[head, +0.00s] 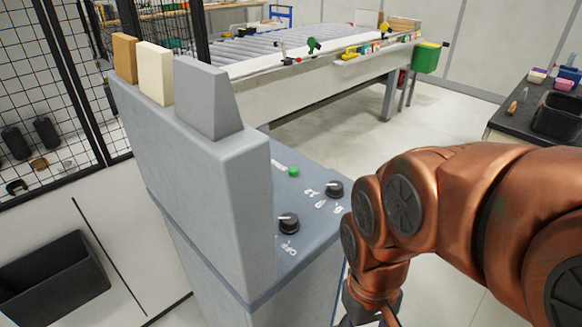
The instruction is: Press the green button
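The small green button (293,171) sits on the sloped blue-grey control panel (300,215) of the machine, near its upper left. Two black knobs are on the same panel: one (335,188) right of the button and one (288,222) below it. My copper-coloured arm comes in from the right. Its wrist points down in front of the panel's right side, at the bottom of the picture. My gripper (372,316) is only partly in view, cut off by the lower edge. Its fingertips are out of the picture, so its opening and contents are hidden.
A tall grey housing (200,165) rises left of the panel, with several blocks on top. A roller conveyor table (290,60) stands behind, with a green bin (426,57) at its end. A dark table (540,115) is at right. A mesh fence stands left.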

